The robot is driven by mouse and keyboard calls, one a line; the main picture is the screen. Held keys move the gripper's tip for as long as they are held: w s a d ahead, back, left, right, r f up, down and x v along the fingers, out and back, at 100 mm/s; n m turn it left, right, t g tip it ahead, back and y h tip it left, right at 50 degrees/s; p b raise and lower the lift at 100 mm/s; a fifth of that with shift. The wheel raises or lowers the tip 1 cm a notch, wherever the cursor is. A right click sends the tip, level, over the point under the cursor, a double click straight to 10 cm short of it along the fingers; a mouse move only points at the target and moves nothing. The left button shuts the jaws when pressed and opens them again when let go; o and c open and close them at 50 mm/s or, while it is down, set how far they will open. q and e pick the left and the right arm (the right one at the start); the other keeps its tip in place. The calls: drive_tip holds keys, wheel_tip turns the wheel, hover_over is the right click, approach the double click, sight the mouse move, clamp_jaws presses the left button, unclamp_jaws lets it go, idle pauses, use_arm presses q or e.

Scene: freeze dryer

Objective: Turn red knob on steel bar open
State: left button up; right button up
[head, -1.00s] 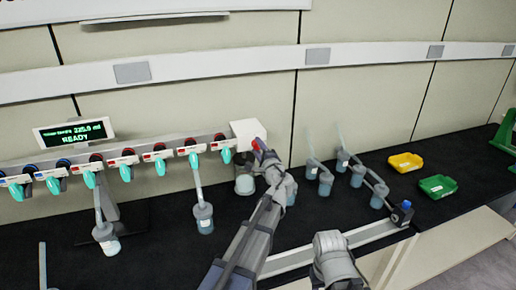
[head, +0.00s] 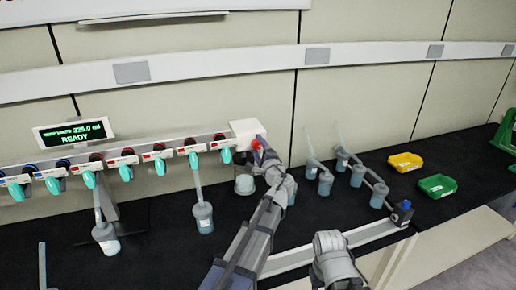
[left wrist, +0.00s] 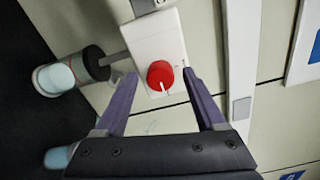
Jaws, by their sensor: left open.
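The red knob (left wrist: 160,76) sits on a white box in the left wrist view, with a white mark line on its rim. In the head view the red knob (head: 256,144) shows at the right end of the steel bar (head: 140,150), on the white box (head: 243,128). My left gripper (left wrist: 160,78) is open, with one finger on each side of the knob in the picture; I cannot tell whether they touch it. In the head view the left gripper (head: 262,150) is at the box's front. My right gripper is not visible; a grey arm part of mine shows at the bottom.
Several teal-handled valves (head: 125,172) line the bar to the left. Flasks hang or stand below, one (head: 203,217) near the middle. More flasks (head: 325,183) stand to the right, then a yellow bin (head: 405,161) and a green bin (head: 437,186). A display (head: 74,133) reads READY.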

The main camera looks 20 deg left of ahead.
use_arm(q)
drive_tip(key=v, duration=0.7)
drive_tip(key=shift+s+d, duration=0.1)
drive_tip(key=shift+s, duration=0.1)
drive_tip(key=s+d+f+n+g+h, duration=0.1)
drive_tip(key=s+f+n+g+h, duration=0.1)
drive_tip(key=s+f+n+g, duration=0.85)
drive_tip(key=s+d+f+g+h, duration=0.2)
drive_tip(key=s+d+f, duration=0.3)
drive_tip(key=s, duration=0.4)
drive_tip(key=s+d+f+g+h, duration=0.2)
drive_tip(key=s+d+f+h, duration=0.2)
drive_tip(key=s, duration=0.6)
wheel_tip(320, 180, down, 3)
drive_tip(key=d, duration=0.2)
drive_tip(key=shift+s+d+m+g+h+b, duration=0.2)
drive_tip(key=shift+d+m+g+h+b, duration=0.1)
drive_tip(key=shift+m+g+h, duration=0.1)
